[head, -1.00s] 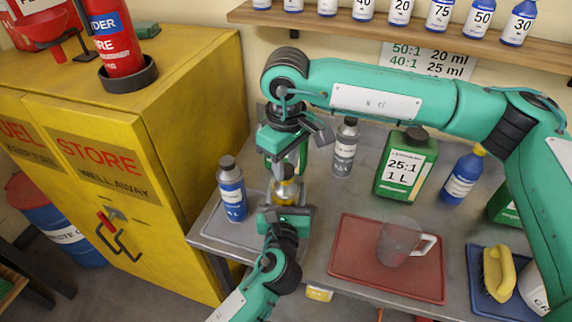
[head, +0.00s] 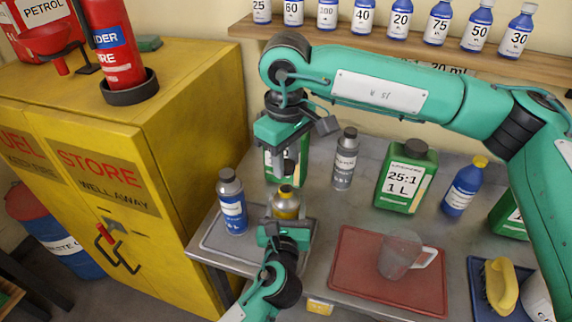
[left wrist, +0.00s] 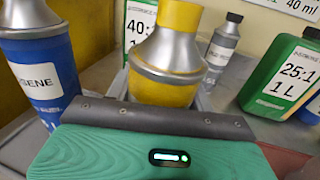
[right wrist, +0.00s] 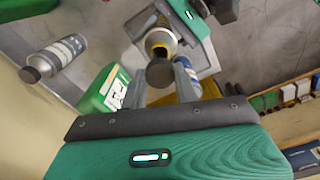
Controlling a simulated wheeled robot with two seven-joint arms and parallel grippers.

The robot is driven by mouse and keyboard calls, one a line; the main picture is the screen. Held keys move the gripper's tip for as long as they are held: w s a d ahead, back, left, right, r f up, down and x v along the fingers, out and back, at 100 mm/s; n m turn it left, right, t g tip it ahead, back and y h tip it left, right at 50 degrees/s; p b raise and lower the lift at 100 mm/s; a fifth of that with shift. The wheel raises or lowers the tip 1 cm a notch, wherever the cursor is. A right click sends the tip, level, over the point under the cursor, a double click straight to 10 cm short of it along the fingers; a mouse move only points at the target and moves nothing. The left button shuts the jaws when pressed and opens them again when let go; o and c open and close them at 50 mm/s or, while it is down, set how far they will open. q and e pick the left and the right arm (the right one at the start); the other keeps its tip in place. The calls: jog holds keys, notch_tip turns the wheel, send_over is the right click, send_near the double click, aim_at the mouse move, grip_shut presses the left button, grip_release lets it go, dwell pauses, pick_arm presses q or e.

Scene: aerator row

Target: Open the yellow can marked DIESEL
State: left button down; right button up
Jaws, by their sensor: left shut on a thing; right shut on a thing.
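The yellow can (head: 286,207) stands upright on the grey tray, with a silver shoulder and a yellow neck. It fills the middle of the left wrist view (left wrist: 163,85); its DIESEL marking is not visible. My left gripper (head: 284,224) is shut around the can's body from the front. My right gripper (head: 291,168) is above the can, pointing down, shut on a dark cap. In the right wrist view the cap (right wrist: 160,73) sits between the fingertips, apart from the can's uncovered neck (right wrist: 160,42).
A blue can (head: 232,203) stands close left of the yellow can on the grey tray (head: 216,244). A grey bottle (head: 345,160) and green jugs (head: 405,178) stand behind and right. A red tray (head: 350,262) holds a clear jug (head: 397,257). The yellow cabinet (head: 185,130) is at left.

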pick_arm(q)
jog(key=shift+c, duration=2.4)
grip_release()
jog(key=s+a+b, duration=0.1)
jog(key=s+b, duration=0.1)
jog(key=s, duration=1)
pick_arm(e)
notch_tip(320, 180, down, 2)
